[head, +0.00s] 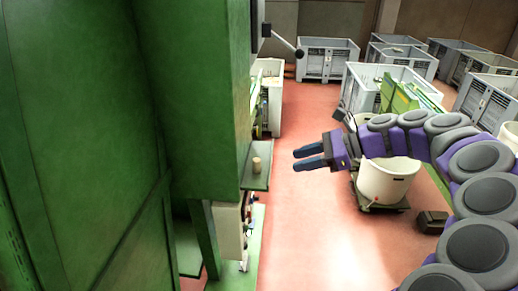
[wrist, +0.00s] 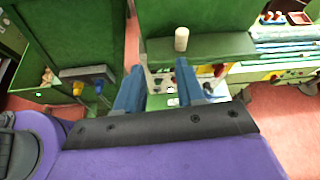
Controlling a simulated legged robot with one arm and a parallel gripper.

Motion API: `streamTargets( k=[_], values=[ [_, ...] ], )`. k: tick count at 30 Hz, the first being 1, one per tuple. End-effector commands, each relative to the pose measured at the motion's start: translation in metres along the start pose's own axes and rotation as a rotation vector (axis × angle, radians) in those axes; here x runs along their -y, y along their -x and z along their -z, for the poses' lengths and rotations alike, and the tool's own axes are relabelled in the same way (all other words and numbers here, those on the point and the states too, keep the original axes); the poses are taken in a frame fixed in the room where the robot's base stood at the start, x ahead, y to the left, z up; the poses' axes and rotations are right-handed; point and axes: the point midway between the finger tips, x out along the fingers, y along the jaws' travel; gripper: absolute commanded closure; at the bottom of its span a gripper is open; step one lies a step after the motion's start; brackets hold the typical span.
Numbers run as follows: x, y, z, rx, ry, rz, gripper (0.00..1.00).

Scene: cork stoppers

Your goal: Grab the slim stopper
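A slim, tan cork stopper (head: 256,165) stands upright on a small green shelf (head: 262,182) on the side of the green machine. In the wrist view the stopper (wrist: 181,38) stands on the green ledge (wrist: 215,46), ahead of my fingertips. My gripper (head: 308,158) is in the open air to the right of the shelf in the head view, its two blue fingers pointing left. The fingers are apart with nothing between them. In the wrist view my gripper (wrist: 159,80) shows the same gap, with the stopper beyond the right finger.
The tall green machine (head: 205,90) fills the left side. A white round bin (head: 388,180) stands beneath my arm. Grey crates (head: 327,60) stand at the back and right. The reddish floor (head: 300,230) is open between machine and bin.

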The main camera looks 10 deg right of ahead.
Motion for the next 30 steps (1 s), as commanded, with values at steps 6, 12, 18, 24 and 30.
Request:
streamTargets(
  k=[6,12,18,24,30],
  values=[
    [0.031,0.035,0.013,0.059,-0.167,0.087,0.62],
    [0.037,0.01,0.015,0.066,-0.181,0.086,0.62],
    [0.037,-0.035,0.009,0.063,-0.178,0.082,0.62],
    [0.04,-0.074,0.005,0.057,-0.174,0.087,0.62],
    [0.043,-0.085,0.007,0.06,-0.175,0.09,0.62]
  ],
)
